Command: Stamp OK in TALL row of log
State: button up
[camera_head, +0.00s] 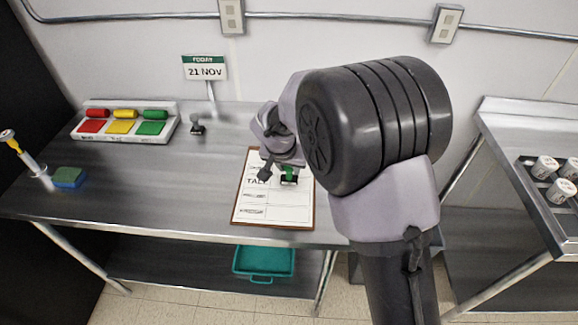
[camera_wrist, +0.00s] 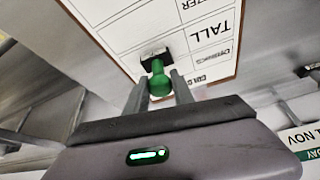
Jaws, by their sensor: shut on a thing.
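The log is a white sheet on a brown clipboard (camera_head: 272,214) on the steel counter, and it fills the top of the wrist view (camera_wrist: 120,25). Its TALL row label shows in both views, upside down in the wrist view. My gripper (camera_head: 279,173) is over the upper part of the log. It is shut on a stamp with a green handle (camera_head: 290,172) and a black base; the stamp also shows between my fingers in the wrist view (camera_wrist: 158,82). The base is over the cell beside the TALL label. I cannot tell whether it touches the paper.
An ink tray (camera_head: 126,138) with red, yellow and green pads stands at the back left. A dark stamp (camera_head: 197,126) stands right of it. A date sign (camera_head: 205,68) reads 21 NOV. A sponge (camera_head: 69,178) lies far left. Counter left of the log is clear.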

jog(key=shift+f+b, duration=0.55)
jog(key=shift+b, duration=0.3)
dwell(1.6)
jog(key=shift+r+p, duration=2.1)
jog(key=shift+r, duration=1.5)
jog(key=shift+f, duration=0.1)
